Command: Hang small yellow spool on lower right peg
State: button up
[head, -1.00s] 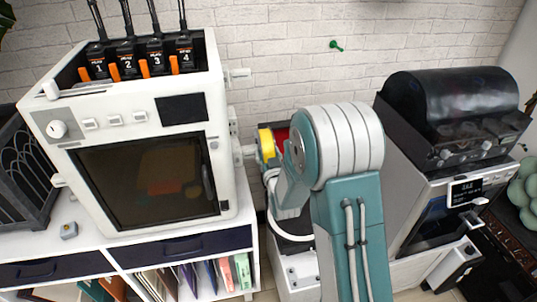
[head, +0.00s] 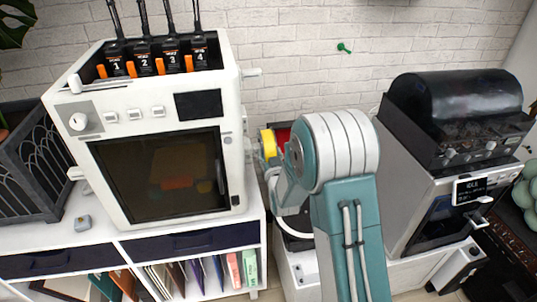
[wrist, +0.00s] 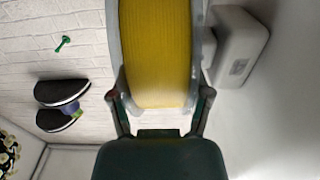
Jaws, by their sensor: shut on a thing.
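The small yellow spool (wrist: 157,50) fills the upper middle of the wrist view, with pale flanges on both sides. My gripper (wrist: 160,97) is shut on it, one finger at each flange. In the head view the spool (head: 268,143) shows just right of the white printer, partly behind my arm, which hides the gripper there. A white upper peg (head: 250,72) sticks out of the printer's right side. The lower right peg (head: 251,155) is close beside the spool and partly hidden. I cannot tell whether it enters the spool's hole.
The white printer (head: 70,155) stands on a white shelf unit (head: 110,235), close left of the spool. A grey machine with a black dome (head: 455,105) stands at right. A red thing (head: 283,134) shows behind the spool. A green peg (head: 344,47) is on the brick wall.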

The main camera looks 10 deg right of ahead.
jog(key=shift+a, duration=0.15)
jog(key=o, duration=1.4)
jog(key=shift+a, duration=0.1)
jog(key=shift+c, duration=0.2)
jog(key=s, duration=1.2)
jog(key=s+r+g, duration=0.5)
jog(key=r+g, duration=0.1)
jog(key=r, duration=0.2)
jog(key=s+r+g, duration=0.2)
jog(key=s+g, duration=0.1)
jog(key=s, duration=0.7)
jog(key=s+r+g, duration=0.3)
jog(key=s, duration=0.8)
jog(key=shift+s+d+r+g, duration=0.15)
jog(key=shift+s+d+g, duration=0.15)
